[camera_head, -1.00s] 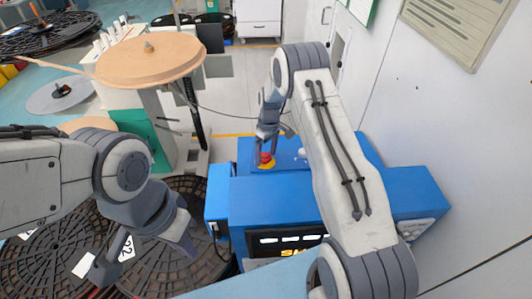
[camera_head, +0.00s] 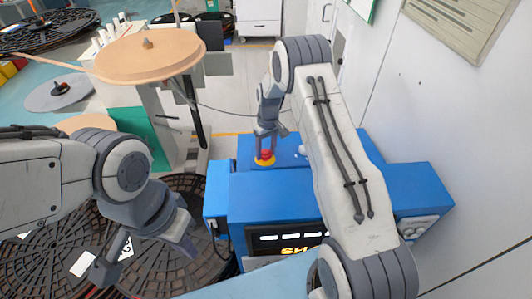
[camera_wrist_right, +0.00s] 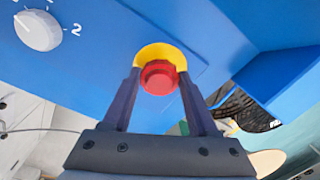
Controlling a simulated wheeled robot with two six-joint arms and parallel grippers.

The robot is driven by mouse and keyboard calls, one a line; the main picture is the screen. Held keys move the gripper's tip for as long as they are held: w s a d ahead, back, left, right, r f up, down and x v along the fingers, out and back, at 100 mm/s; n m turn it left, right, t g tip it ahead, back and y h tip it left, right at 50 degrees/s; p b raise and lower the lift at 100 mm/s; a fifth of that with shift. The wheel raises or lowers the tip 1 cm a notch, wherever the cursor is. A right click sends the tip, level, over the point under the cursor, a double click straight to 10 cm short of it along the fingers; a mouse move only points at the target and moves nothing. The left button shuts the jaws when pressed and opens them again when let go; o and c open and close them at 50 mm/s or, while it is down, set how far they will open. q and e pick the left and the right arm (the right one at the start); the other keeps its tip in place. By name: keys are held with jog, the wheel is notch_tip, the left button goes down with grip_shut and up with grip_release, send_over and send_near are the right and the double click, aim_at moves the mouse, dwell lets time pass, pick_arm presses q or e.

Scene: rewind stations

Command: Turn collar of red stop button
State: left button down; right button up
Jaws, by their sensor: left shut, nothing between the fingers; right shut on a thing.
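The red stop button (camera_head: 265,155) sits on a yellow base (camera_head: 264,162) on top of the blue machine (camera_head: 290,195). In the right wrist view its round red head (camera_wrist_right: 158,77) is between my two fingers, with the yellow base (camera_wrist_right: 160,52) behind it. My right gripper (camera_head: 266,147) is shut on the button from both sides; it also shows in the wrist view (camera_wrist_right: 160,85). The exact contact at the fingertips is partly hidden. My left gripper (camera_head: 184,246) is shut and empty, above the dark reels at the lower left.
A white selector knob (camera_wrist_right: 38,30) is on the blue panel in the wrist view. The machine has a lit display (camera_head: 288,240) at its front. A wooden reel (camera_head: 150,57) stands at the upper left, and a white wall (camera_head: 440,120) runs along the right.

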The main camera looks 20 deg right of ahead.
aim_at(265, 151)
jog(key=shift+a+m+b, duration=0.15)
jog(key=shift+m+b, duration=0.55)
jog(key=shift+m, duration=1.1)
jog(key=o, duration=1.4)
jog(key=r+b, duration=0.1)
jog(key=r, duration=0.4)
jog(key=r+b, duration=0.2)
jog(key=r, duration=0.3)
jog(key=shift+w+r, duration=0.2)
jog(key=shift+r, duration=0.05)
